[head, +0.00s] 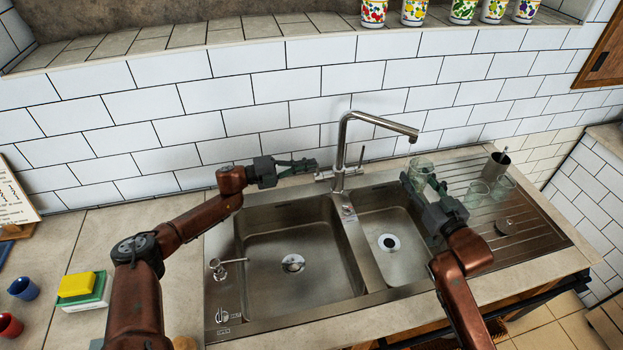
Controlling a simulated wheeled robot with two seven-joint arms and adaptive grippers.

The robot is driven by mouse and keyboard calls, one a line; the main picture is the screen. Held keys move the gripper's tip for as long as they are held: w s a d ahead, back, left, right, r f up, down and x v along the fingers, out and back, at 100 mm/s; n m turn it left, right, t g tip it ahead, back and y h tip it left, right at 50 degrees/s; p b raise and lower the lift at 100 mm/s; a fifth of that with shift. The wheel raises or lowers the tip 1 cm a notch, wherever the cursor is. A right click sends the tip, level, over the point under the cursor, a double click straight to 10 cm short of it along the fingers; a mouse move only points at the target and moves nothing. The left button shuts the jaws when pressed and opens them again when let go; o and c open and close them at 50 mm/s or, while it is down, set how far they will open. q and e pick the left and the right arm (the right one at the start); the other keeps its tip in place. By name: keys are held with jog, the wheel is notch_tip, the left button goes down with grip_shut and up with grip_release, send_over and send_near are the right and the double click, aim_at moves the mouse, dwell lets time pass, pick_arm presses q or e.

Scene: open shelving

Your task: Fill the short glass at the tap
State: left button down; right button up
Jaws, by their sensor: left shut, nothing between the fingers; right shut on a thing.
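The tall metal tap (342,150) stands behind the double sink, its spout bent over to the right above the small basin. My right gripper (422,182) is shut on a clear glass (421,164), held below the spout's end; the gripper hides part of it. I see no water stream, and cannot tell whether the glass holds water.
On the ribbed drainboard (535,222) at right stand a metal cup (495,166) and clear glasses (478,195). A yellow sponge (76,284), a blue cup (23,288) and a red cup (9,325) are at left. Patterned cups (414,11) stand on the ledge above.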

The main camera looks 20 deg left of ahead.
pick_arm(q)
jog(key=s+a, duration=0.5)
jog(key=s, duration=0.3)
jog(key=shift+s+a, duration=0.25)
jog(key=c, duration=2.7)
grip_release()
jog(key=shift+s+a+r, duration=0.1)
jog(key=shift+s+a, duration=0.25)
jog(key=shift+a, duration=0.15)
jog(key=shift+o, duration=1.1)
jog(key=shift+a, duration=0.1)
jog(key=shift+o, duration=0.7)
jog(key=shift+w+t+y, duration=0.3)
jog(key=shift+w+y, duration=0.05)
jog(key=shift+y, duration=0.05)
jog(key=shift+o, duration=1.3)
jog(key=w+a+f+n+t+y, duration=0.1)
jog(key=w+f+n+t+y, duration=0.1)
jog(key=w+y, duration=0.4)
jog(key=shift+w+n+t, duration=0.2)
jog(key=shift+n+t, duration=0.1)
jog(key=shift+t, duration=0.4)
jog(key=m+t+y, duration=0.2)
jog(key=m+y, duration=0.4)
jog(key=y, duration=0.8)
send_near(318, 168)
jog(key=x, duration=1)
